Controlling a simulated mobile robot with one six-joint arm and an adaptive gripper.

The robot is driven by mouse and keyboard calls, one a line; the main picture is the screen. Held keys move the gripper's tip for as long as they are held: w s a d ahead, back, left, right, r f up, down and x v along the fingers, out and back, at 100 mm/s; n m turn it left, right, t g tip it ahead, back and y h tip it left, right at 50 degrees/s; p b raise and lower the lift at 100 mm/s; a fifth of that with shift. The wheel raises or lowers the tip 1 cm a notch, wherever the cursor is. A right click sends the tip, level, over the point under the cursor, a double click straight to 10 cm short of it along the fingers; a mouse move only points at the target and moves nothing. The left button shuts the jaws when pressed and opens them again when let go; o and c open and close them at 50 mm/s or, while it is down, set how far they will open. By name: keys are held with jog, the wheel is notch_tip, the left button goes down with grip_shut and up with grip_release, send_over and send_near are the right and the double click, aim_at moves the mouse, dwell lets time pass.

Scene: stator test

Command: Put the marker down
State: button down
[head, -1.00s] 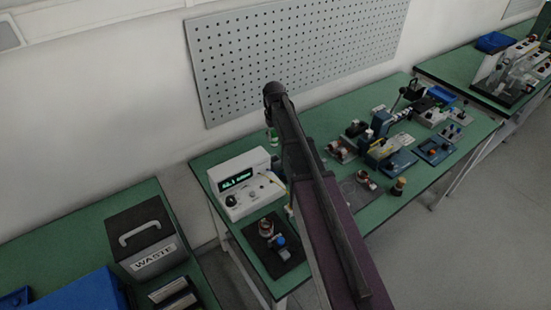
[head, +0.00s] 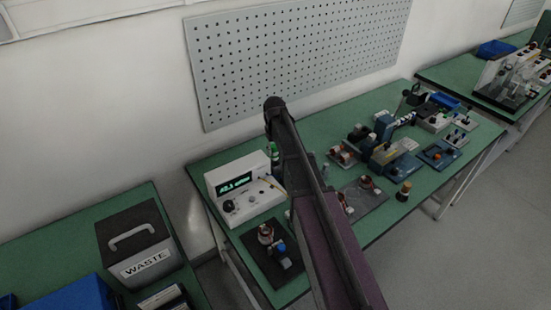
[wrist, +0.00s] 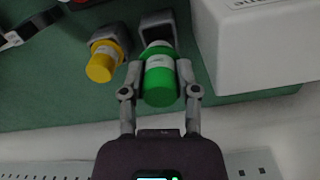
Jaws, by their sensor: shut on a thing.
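The green marker (wrist: 160,78) is between the two fingers of my gripper (wrist: 160,88) in the wrist view, with the fingers shut on its sides. Its far end meets a grey holder (wrist: 156,20); whether it is fully seated there I cannot tell. A yellow marker (wrist: 101,64) stands in a similar grey holder (wrist: 108,33) just to the left. In the head view the green marker (head: 274,152) shows beside my dark arm, behind the white instrument's right corner. My fingers are mostly hidden there.
The white instrument (head: 241,195) with a lit display stands close left of the marker. A dark fixture mat (head: 262,262) lies in front. The pegboard (head: 300,65) wall is behind. Several devices crowd the bench to the right. A WASTE bin (head: 140,240) stands on the left bench.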

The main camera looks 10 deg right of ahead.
aim_at(275, 158)
jog(key=shift+f+b, duration=1.9)
jog(key=shift+f+b, duration=0.45)
jog(key=shift+c, duration=1.8)
grip_release()
jog(key=shift+r, duration=0.15)
notch_tip(275, 158, up, 13)
jog(key=p, duration=1.3)
